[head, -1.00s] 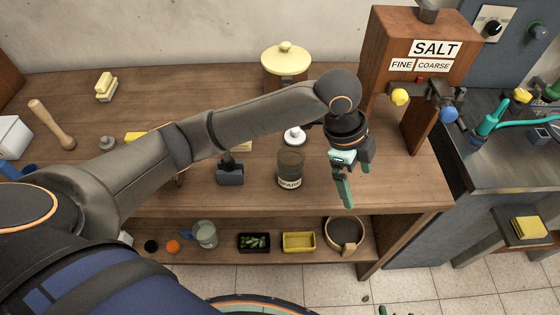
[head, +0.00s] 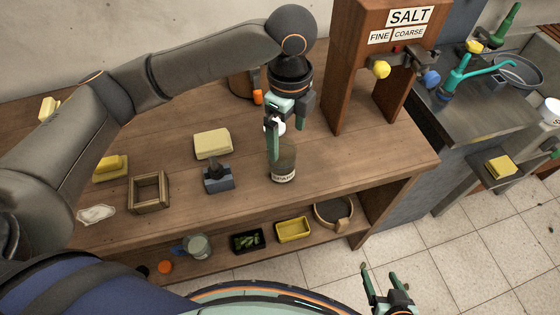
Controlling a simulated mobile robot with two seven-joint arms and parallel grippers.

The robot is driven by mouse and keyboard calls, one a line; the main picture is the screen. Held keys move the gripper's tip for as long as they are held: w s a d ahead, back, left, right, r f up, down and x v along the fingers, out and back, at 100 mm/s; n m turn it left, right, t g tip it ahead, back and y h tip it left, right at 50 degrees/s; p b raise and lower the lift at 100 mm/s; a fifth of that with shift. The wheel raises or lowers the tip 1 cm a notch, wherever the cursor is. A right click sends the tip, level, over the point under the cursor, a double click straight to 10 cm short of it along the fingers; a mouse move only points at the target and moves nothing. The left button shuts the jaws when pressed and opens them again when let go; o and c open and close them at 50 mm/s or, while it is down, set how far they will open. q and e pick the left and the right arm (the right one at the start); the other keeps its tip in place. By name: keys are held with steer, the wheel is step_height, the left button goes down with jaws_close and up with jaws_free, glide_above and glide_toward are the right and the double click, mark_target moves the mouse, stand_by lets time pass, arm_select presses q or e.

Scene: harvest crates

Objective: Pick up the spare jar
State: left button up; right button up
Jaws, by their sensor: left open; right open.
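The spare jar (head: 284,165) is a clear, dark-tinted jar with a pale label reading "SPARE". It stands upright near the front edge of the wooden bench. My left gripper (head: 287,133) is open and points down above the jar. One finger overlaps the jar's upper left side in the picture; I cannot tell whether it touches. My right gripper (head: 381,283) is open and empty, low at the bottom right, over the floor and away from the bench.
A dark block with a handle (head: 218,180) and a yellowish slab (head: 213,143) lie left of the jar. The wooden salt dispenser (head: 353,75) stands to its right. The lower shelf holds a mug (head: 199,246), a yellow tray (head: 293,230) and a round sieve (head: 335,212).

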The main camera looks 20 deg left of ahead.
arm_select(q)
glide_toward(282, 160)
steer(key=shift+s+d+f, duration=0.3)
steer(key=shift+s+d, duration=0.1)
steer(key=shift+s, duration=0.15)
steer(key=shift+s+d+f, duration=0.25)
steer(key=shift+s+d, duration=0.15)
steer(key=shift+s, duration=0.15)
steer(key=f, duration=0.5)
steer(key=shift+s+a, duration=0.1)
steer(key=shift+a, duration=0.3)
steer(key=shift+c, duration=0.2)
steer(key=c, duration=1.5)
